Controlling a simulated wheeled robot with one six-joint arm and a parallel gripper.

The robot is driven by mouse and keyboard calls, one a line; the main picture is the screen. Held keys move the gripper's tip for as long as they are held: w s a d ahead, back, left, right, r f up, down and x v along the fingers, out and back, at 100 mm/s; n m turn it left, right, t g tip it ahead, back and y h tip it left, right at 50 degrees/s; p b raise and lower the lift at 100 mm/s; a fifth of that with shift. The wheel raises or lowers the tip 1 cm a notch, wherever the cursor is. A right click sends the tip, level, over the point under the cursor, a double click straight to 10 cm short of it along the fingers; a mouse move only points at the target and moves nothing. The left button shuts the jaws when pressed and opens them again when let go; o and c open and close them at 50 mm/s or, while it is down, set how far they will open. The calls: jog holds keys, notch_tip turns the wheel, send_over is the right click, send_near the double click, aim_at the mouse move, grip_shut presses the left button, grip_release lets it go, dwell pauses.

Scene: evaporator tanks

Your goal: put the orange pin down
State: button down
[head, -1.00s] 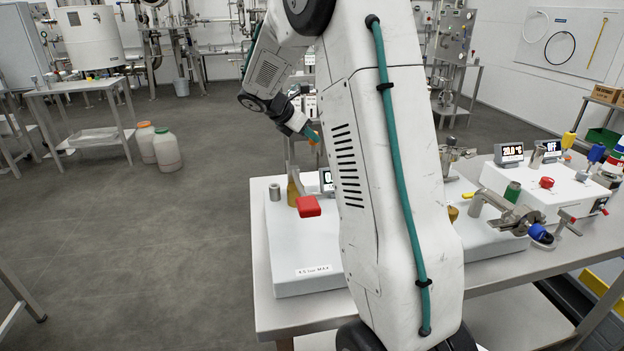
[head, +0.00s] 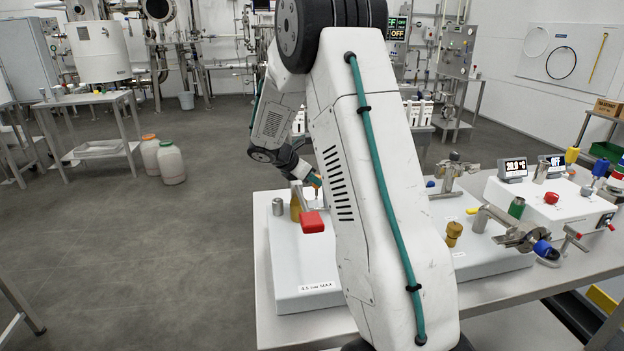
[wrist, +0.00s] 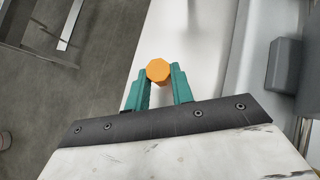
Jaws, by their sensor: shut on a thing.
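The orange pin (wrist: 158,71) shows end-on in the wrist view as an orange many-sided end between the teal fingertips. My gripper (wrist: 160,82) is shut on it. Below and beyond the pin is a pale surface, but I cannot tell whether the pin touches anything. In the head view, my gripper (head: 314,180) is partly hidden behind my white arm, above the left white block on the table. Only a small orange patch shows there.
The white block (head: 290,262) carries a red-handled valve (head: 312,222), a brass part (head: 296,207) and a steel cylinder (head: 277,207). A brass knob (head: 454,233), pipe fittings (head: 512,228) and a display box (head: 560,198) stand to the right. Open floor lies left.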

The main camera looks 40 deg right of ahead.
jog(key=c, duration=1.2)
grip_release()
jog(key=shift+f, duration=0.1)
jog(key=shift+r, duration=0.2)
jog(key=v, duration=1.1)
jog(key=s+a+r+m+t+y, duration=0.1)
jog(key=s+a+r+m+y, duration=0.45)
jog(key=s+a, duration=0.75)
jog(key=s+a+m+t+y, duration=0.1)
jog(key=s+a+m, duration=0.4)
jog(key=s, duration=0.5)
jog(key=s+a+m+y, duration=0.2)
jog(key=s+a+m, duration=0.3)
jog(key=s+a, duration=0.3)
jog(key=shift+s+a+f+t, duration=0.15)
jog(key=shift+s+f+t, duration=0.25)
jog(key=shift+s, duration=0.75)
jog(key=shift+m+y, duration=0.25)
